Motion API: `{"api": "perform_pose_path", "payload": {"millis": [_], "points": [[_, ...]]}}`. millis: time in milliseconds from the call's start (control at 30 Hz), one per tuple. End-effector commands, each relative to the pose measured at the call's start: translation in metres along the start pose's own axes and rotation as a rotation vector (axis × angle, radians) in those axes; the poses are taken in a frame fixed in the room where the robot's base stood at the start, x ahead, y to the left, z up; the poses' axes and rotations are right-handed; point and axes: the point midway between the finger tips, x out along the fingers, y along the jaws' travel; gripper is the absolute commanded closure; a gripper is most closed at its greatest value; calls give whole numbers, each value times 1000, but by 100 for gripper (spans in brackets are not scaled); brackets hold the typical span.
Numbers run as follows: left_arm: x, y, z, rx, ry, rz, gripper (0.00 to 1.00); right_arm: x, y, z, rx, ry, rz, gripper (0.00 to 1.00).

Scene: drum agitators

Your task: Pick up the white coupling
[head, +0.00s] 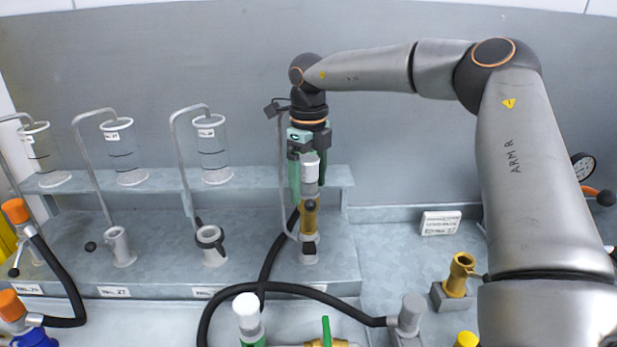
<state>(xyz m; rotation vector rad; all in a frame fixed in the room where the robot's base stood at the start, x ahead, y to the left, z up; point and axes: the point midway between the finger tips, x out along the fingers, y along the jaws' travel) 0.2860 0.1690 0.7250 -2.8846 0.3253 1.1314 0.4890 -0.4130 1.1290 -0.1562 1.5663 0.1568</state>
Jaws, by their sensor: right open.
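A white, round-topped piece (246,304), the whitest fitting in view, stands at the bottom middle above a green part. I cannot tell for sure that it is the white coupling. My right gripper (308,178) points down at the back, well above and right of that piece. Its green fingers are open on either side of a pale silver cylinder (310,170) on top of a brass fitting (309,214). I cannot tell whether the fingers touch the cylinder. My left gripper is not in view.
A black hose (300,287) loops across the front to a grey fitting (411,308). Bent pipes and clear cups (213,155) line the shelf at left. Orange-capped fittings (14,209) stand at far left. A brass socket (460,272) is at right.

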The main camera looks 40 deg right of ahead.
Motion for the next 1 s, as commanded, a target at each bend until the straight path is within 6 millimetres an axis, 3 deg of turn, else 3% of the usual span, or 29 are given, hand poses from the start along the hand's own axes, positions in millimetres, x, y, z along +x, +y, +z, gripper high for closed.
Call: {"api": "perform_pose_path", "payload": {"millis": [200, 1000], "points": [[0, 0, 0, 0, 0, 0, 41, 1, 0, 0, 0, -1, 0, 8], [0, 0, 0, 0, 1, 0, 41, 0, 0, 0, 0, -2, 0, 98]]}}
